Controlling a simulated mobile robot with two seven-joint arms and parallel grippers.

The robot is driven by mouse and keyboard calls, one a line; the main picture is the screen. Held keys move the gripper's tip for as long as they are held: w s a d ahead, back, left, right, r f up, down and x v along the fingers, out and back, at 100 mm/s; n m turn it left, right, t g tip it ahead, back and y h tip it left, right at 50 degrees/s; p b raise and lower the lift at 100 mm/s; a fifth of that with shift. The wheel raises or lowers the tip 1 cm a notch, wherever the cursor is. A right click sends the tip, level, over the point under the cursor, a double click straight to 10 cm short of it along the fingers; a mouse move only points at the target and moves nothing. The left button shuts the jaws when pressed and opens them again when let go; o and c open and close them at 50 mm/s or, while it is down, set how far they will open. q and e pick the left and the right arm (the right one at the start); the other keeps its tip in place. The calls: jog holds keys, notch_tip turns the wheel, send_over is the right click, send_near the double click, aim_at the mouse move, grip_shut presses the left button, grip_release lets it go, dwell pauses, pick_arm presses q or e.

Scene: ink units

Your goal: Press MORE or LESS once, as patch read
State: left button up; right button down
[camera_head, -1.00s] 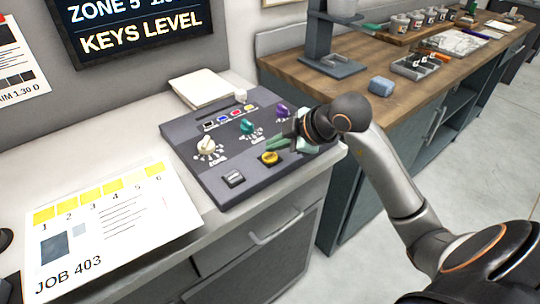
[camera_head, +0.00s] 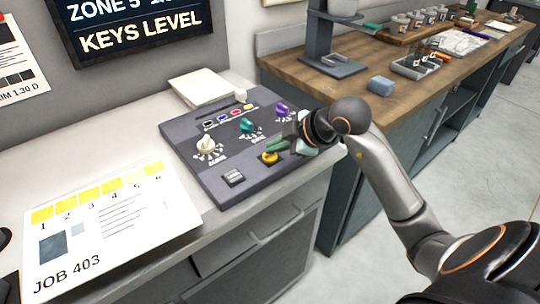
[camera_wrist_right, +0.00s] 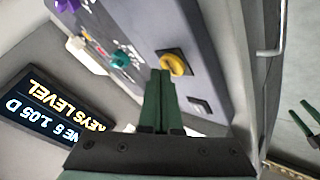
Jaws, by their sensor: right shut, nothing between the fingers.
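The dark grey console (camera_head: 222,193) lies on the white counter, with a small grey key (camera_head: 233,178) near its front corner; its label is too small to read. The key also shows in the wrist view (camera_wrist_right: 200,105). A yellow knob (camera_head: 270,158) is to its right. The job sheet (camera_head: 110,232) with a row of yellow numbered patches, marked JOB 403, lies left of the console. My right gripper (camera_head: 272,148) is shut and empty, its green fingers over the console close to the yellow knob; contact cannot be told.
Cream (camera_head: 206,146), green (camera_head: 247,126) and purple (camera_head: 282,110) knobs and a row of coloured buttons sit on the console. A wall display (camera_head: 140,30) reads KEYS LEVEL, its zone line cut off. A paper stack (camera_head: 200,88) lies behind. A wooden bench (camera_head: 345,88) stands right.

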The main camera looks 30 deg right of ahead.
aim_at(274, 157)
jog(key=shift+f+b, duration=0.35)
jog(key=shift+f, duration=0.2)
dwell(0.5)
dwell(0.4)
jog(key=shift+r+p, duration=0.9)
jog(key=shift+r, duration=0.05)
notch_tip(274, 157, up, 5)
jog(key=p, duration=0.5)
jog(key=shift+r, duration=0.1)
jog(key=shift+a, duration=0.1)
